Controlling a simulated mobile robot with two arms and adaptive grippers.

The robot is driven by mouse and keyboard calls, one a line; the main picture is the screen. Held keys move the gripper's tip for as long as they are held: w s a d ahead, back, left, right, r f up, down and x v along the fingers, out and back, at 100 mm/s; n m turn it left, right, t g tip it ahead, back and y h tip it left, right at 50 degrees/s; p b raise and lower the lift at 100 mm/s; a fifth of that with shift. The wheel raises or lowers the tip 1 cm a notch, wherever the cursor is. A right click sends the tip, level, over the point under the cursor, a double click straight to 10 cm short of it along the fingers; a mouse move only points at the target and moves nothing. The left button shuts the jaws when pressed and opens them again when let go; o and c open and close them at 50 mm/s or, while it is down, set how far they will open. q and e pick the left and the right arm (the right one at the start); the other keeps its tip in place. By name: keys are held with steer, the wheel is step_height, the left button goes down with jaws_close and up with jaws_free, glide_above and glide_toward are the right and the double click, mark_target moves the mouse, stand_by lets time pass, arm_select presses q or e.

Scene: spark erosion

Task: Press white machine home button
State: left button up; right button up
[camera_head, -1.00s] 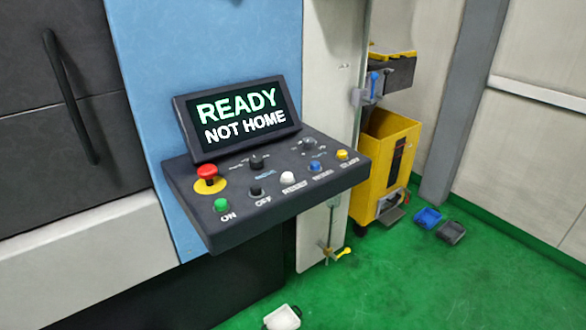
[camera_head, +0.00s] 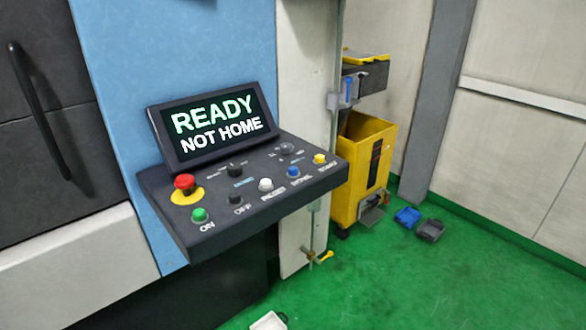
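The dark control panel (camera_head: 245,210) juts out from the machine in the middle left of the head view. Its screen (camera_head: 213,126) reads "READY NOT HOME". Along the front edge are a green button (camera_head: 199,215) marked ON, a black button (camera_head: 236,199) marked OFF, a white button (camera_head: 265,185), a blue button (camera_head: 293,172) and a yellow button (camera_head: 319,159). The labels under the last three are too blurred to read surely. A red mushroom button (camera_head: 184,182) sits on a yellow disc at the left. Neither gripper is in view.
A yellow cart (camera_head: 363,170) stands behind the panel to the right. A white object (camera_head: 268,321) is cut off at the bottom edge. Floor at the right is open.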

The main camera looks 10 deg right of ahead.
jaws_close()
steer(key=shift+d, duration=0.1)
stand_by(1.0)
